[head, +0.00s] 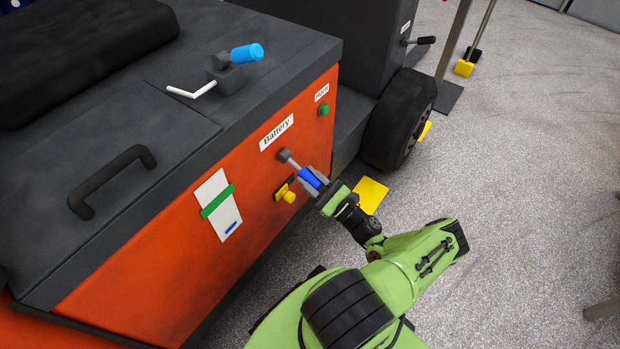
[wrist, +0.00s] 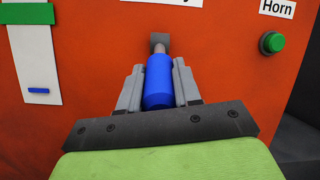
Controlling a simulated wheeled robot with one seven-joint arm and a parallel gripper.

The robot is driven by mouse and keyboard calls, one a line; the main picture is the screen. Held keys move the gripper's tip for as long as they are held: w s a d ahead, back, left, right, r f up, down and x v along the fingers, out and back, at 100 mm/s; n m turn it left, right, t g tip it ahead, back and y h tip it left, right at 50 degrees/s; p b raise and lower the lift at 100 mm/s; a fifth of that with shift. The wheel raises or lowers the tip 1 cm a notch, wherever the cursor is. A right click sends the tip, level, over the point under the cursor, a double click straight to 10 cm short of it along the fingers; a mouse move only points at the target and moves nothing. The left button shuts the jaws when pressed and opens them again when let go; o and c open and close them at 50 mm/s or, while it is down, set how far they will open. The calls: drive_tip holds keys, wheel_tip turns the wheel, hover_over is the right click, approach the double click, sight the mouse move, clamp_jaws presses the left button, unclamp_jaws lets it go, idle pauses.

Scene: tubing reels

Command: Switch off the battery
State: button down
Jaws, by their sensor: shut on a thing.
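The battery switch is a lever with a grey shaft and a blue grip (head: 311,178), on the orange panel below the "Battery" label (head: 277,132). In the head view the lever slants down and to the right from its grey mount (head: 284,155). My gripper (head: 313,180) is shut on the blue grip, with one finger on each side. In the wrist view the blue grip (wrist: 159,82) lies between the two grey fingers of my gripper (wrist: 159,88), and the shaft runs up to the mount (wrist: 159,42).
A green button (head: 324,109) under the "Horn" label (head: 322,92) is to the right of the lever. A white plate with a green band (head: 217,201) is to the left. A black wheel (head: 398,120) stands behind; open floor lies right.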

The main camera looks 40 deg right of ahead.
sight(310, 175)
drive_tip(key=r+g+p, duration=0.1)
drive_tip(key=p, duration=0.2)
drive_tip(key=r+g+p, duration=0.1)
drive_tip(key=r+p, duration=0.1)
drive_tip(key=p, duration=0.1)
drive_tip(key=shift+s+g+h+p, duration=0.3)
drive_tip(key=shift+s, duration=0.05)
wheel_tip(310, 175, up, 2)
drive_tip(key=g+p, duration=0.2)
drive_tip(key=p, duration=0.4)
drive_tip(key=shift+s+r+g, duration=0.1)
drive_tip(key=shift+g, duration=0.2)
drive_tip(key=r+g+p, duration=0.1)
drive_tip(key=g+p, duration=0.1)
drive_tip(key=p, duration=0.2)
drive_tip(key=shift+r+h+p, duration=0.3)
drive_tip(key=shift+r+p, duration=0.1)
drive_tip(key=g+p, duration=0.1)
drive_tip(key=p, duration=0.1)
drive_tip(key=w+r+g+p, duration=0.1)
drive_tip(key=p, duration=0.1)
drive_tip(key=shift+r+g, duration=0.1)
drive_tip(key=shift+g, duration=0.3)
drive_tip(key=c, duration=0.8)
unclamp_jaws()
